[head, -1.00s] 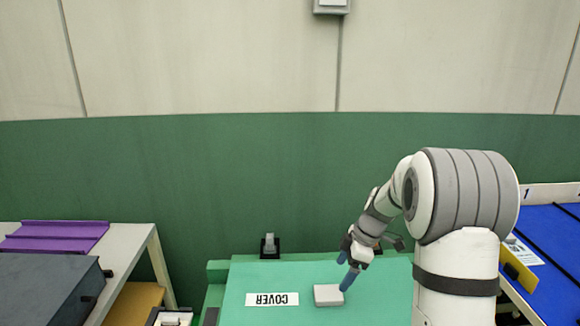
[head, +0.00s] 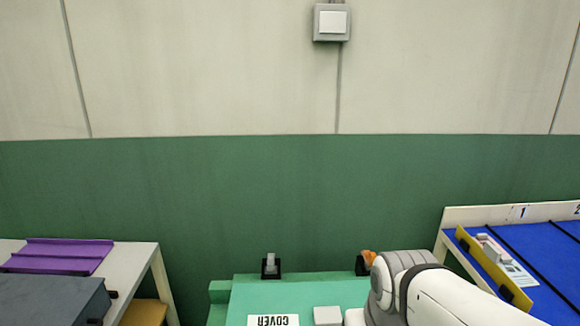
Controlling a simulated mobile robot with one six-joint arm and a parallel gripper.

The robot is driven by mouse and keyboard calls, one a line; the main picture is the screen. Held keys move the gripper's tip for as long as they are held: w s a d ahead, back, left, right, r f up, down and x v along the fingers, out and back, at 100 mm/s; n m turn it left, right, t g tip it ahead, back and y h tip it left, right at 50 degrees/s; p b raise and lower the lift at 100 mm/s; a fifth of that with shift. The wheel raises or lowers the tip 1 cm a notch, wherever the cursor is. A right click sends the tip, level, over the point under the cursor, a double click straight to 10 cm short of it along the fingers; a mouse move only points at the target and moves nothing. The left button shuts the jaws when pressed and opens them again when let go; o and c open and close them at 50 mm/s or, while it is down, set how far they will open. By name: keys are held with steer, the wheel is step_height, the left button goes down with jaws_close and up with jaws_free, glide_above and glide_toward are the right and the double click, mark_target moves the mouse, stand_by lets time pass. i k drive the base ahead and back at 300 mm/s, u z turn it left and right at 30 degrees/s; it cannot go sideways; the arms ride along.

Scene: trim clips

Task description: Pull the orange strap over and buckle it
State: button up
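A small orange piece (head: 369,257), perhaps part of the orange strap, shows at the back right of the green surface marked COVER (head: 300,290). It is beside a small black part (head: 361,267). My arm covers what lies in front of it, so most of any strap is hidden. A black holder with a grey upright piece (head: 270,266) stands at the back edge left of it; I cannot tell if it is the buckle. My gripper is out of view; only my arm shows at the lower right.
A light grey block (head: 327,316) lies on the green surface beside the COVER label (head: 273,320). A table with a purple tray (head: 58,255) and a dark box (head: 55,296) stands left. A blue sloped rack (head: 545,265) with a yellow bar (head: 493,268) stands right.

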mark_target(368, 265)
steer(key=u, duration=1.55)
steer(key=k, duration=0.8)
steer(key=z, duration=1.55)
steer(key=i, duration=1)
steer(key=u, duration=0.05)
